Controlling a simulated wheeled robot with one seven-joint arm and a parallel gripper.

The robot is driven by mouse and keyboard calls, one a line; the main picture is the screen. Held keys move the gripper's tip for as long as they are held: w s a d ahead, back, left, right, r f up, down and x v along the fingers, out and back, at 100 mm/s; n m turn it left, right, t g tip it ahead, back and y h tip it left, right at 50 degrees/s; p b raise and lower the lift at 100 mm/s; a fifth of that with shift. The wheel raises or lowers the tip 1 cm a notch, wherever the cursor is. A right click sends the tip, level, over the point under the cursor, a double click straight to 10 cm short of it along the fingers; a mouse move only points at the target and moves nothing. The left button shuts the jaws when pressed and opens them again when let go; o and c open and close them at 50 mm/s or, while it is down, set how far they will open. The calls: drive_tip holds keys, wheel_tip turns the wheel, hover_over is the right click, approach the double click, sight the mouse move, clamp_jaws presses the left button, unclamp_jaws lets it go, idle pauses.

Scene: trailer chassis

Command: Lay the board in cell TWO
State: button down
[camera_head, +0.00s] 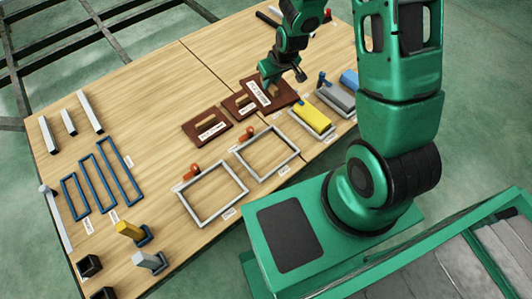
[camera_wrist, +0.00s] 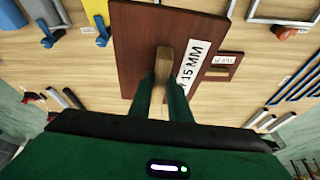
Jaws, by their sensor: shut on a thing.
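My gripper (camera_head: 271,84) is shut on the upright wooden handle (camera_wrist: 163,66) of the largest dark brown board (camera_head: 284,92). In the wrist view the board (camera_wrist: 135,40) fills the middle, with a white label ending in "15 MM". I cannot tell whether it touches the table. Two smaller brown boards with handles, a middle one (camera_head: 232,109) and a small one (camera_head: 190,130), lie to its left. Two empty grey rectangular frames lie nearer me, one on the left (camera_head: 193,211) and one on the right (camera_head: 246,166). Their small labels are too small to read, so I cannot tell which is cell TWO.
Orange-red handled things (camera_head: 192,171) sit by the frames. A yellow block (camera_head: 312,119) and a grey one (camera_head: 336,98) stand right of the right frame. Blue frames (camera_head: 119,172) and pale bars (camera_head: 90,111) lie left. Bare wood (camera_head: 150,85) lies behind the boards.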

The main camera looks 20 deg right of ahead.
drive_tip(key=s+a+f+n+g+y, duration=0.4)
drive_tip(key=s+a+f+n+g, duration=0.2)
drive_tip(key=s+a+f+n, duration=1.1)
drive_tip(key=w+d+f+n, duration=0.1)
drive_tip(key=w+d, duration=0.1)
drive_tip(key=d, duration=0.2)
drive_tip(key=w+d+f+n, duration=0.1)
drive_tip(key=w+d, duration=0.1)
drive_tip(key=d, duration=0.2)
drive_tip(key=w+d+f, duration=0.1)
drive_tip(key=w+d, duration=0.2)
drive_tip(key=d, duration=0.1)
drive_tip(key=shift+d+f+n, duration=0.2)
drive_tip(key=shift+n, duration=0.2)
drive_tip(key=shift+f, duration=2)
drive_tip(key=c, duration=1.7)
unclamp_jaws()
drive_tip(key=shift+o, duration=0.2)
